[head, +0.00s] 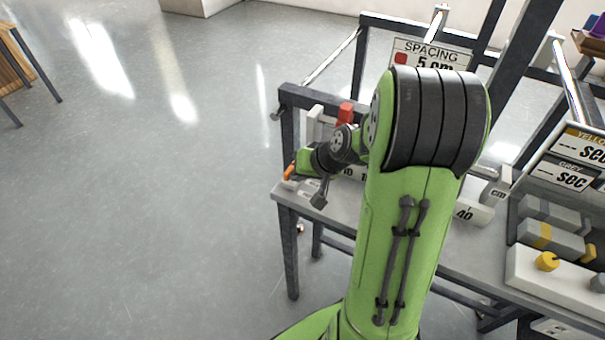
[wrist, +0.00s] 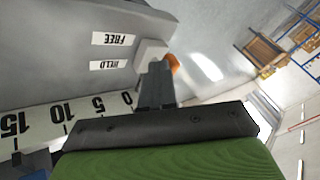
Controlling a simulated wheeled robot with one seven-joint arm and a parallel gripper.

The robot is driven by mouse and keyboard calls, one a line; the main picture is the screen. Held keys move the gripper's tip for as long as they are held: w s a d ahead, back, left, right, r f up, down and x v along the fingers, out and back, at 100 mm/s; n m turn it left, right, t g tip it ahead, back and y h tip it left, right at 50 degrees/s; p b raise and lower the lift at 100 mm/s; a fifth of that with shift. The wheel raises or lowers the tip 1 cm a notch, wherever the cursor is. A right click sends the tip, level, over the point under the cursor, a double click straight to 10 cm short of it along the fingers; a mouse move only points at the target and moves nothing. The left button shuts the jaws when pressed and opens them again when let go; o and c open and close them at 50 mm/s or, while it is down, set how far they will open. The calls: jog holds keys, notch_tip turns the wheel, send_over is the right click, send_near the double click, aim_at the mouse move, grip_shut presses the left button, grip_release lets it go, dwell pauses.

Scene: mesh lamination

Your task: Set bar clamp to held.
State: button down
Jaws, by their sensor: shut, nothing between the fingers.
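A pale block with an orange end (wrist: 173,64), which looks like the bar clamp's handle, is just beyond my fingertips in the wrist view. The FREE label (wrist: 113,39) and the HELD label (wrist: 109,65) are to its left on a grey surface, upside down. The block is level with the space between the labels; I cannot tell which setting it shows. My gripper (wrist: 157,78) is shut and empty, its tips touching or very close to the block. In the head view an orange end (head: 289,172) shows beside my green hand, at the bench's left end; my fingertips are hidden there.
A ruler strip (wrist: 70,120) runs beside my gripper. The bench (head: 285,190) carries a red block (head: 345,113), a SPACING sign (head: 430,53) and, at right, a white tray (head: 560,285) with grey and yellow parts. Open floor lies left of the bench.

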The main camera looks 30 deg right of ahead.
jog(key=shift+a+f, duration=0.1)
jog(key=shift+a, duration=0.4)
dwell(0.3)
